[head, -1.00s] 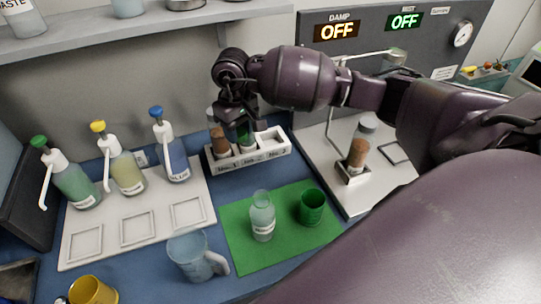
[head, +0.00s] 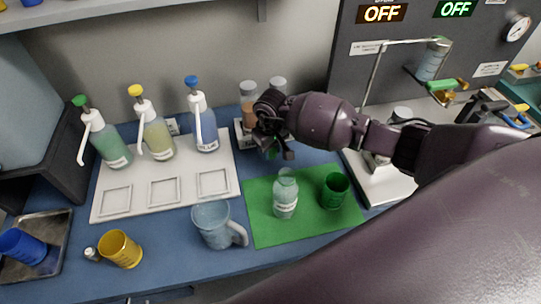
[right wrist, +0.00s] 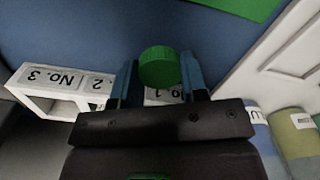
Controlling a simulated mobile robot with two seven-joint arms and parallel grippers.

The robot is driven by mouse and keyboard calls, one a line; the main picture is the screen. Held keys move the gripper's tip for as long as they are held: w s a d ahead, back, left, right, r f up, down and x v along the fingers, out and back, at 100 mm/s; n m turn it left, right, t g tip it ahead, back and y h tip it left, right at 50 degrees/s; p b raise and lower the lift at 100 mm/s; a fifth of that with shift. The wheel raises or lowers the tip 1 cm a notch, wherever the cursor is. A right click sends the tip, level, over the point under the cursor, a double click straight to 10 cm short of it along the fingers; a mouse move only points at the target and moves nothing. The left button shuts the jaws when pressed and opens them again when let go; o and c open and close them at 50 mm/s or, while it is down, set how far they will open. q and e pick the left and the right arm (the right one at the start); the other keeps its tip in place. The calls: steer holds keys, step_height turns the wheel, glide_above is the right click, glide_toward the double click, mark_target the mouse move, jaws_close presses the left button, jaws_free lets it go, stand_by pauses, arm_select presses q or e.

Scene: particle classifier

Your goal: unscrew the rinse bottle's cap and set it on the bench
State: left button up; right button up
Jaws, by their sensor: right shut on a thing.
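My right gripper (head: 273,148) is shut on a round green cap, which shows between its fingers in the right wrist view (right wrist: 160,67). The gripper is above the blue bench (head: 190,272), by the front of the numbered rack and behind the green mat. A pale clear bottle (head: 285,194) with a white label stands upright on the green mat (head: 265,235). No cap shows on its neck, and its label is too small to read surely. The gripper and cap are apart from this bottle. My left gripper is out of view.
A green cup (head: 335,191) stands right of the bottle. A clear jug (head: 219,225) stands left of the mat. The numbered rack (right wrist: 60,82) lies close to the gripper. My right arm covers the lower right.

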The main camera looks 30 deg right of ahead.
mark_target(271, 151)
steer(key=shift+f, duration=1.7)
steer(key=shift+f, duration=0.1)
steer(key=o, duration=1)
step_height(271, 151, up, 12)
steer(key=shift+r+b, duration=0.15)
steer(key=shift+b, duration=0.15)
steer(key=shift+s, duration=0.1)
